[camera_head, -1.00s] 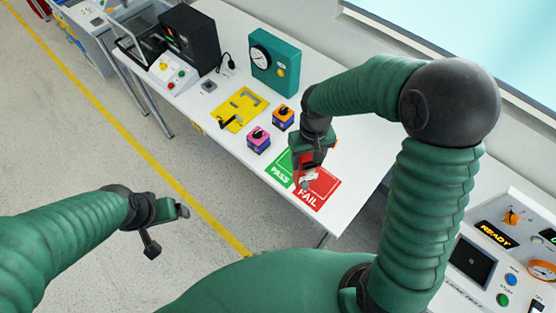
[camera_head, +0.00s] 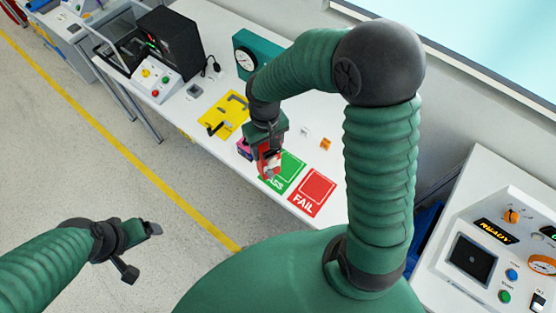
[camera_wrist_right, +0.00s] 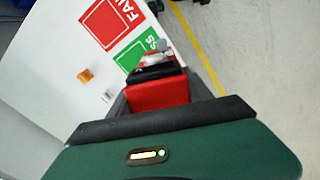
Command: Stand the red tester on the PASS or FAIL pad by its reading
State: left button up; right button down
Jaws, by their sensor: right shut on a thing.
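The red tester (camera_head: 268,160) is in my right gripper (camera_head: 269,170), which is shut on it. In the head view it is over the left end of the green PASS pad (camera_head: 291,167); contact is unclear. In the right wrist view the tester (camera_wrist_right: 158,94) shows as a red block between the fingers, beside the PASS pad (camera_wrist_right: 135,54). The red FAIL pad (camera_head: 313,191) is bare, to the right of PASS; it also shows in the wrist view (camera_wrist_right: 112,20). The tester's reading does not show. My left gripper (camera_head: 150,230) hangs away from the table, apparently empty.
A pink-topped box (camera_head: 244,148) is close left of my right gripper. A yellow plate (camera_head: 222,114), a teal gauge box (camera_head: 243,62) and a black machine (camera_head: 170,42) stand further back. A small orange block (camera_head: 325,144) and a white piece (camera_head: 305,131) lie behind the pads.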

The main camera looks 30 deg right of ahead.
aim_at(266, 169)
jog(key=shift+s+a+f+m+p, duration=0.1)
jog(key=shift+s+a+m+p, duration=0.15)
jog(key=shift+a+m+p, duration=0.05)
jog(key=shift+s+a+f+m, duration=0.1)
jog(key=shift+s+a+m, duration=0.1)
jog(key=shift+a+m, duration=0.1)
jog(key=s+d+m+p, duration=0.2)
jog(key=s+m+p, duration=0.9)
jog(key=m, duration=0.1)
jog(key=w+d+f+p, duration=0.3)
jog(key=w+d, duration=0.1)
jog(key=w, duration=0.3)
jog(key=w+d+f+p, duration=0.3)
jog(key=w+d+p, duration=0.1)
jog(key=w, duration=0.2)
jog(key=shift+w+p, duration=0.3)
jog(key=shift+w, duration=0.05)
jog(key=shift+c, duration=2.2)
grip_release()
jog(key=shift+s+a, duration=0.1)
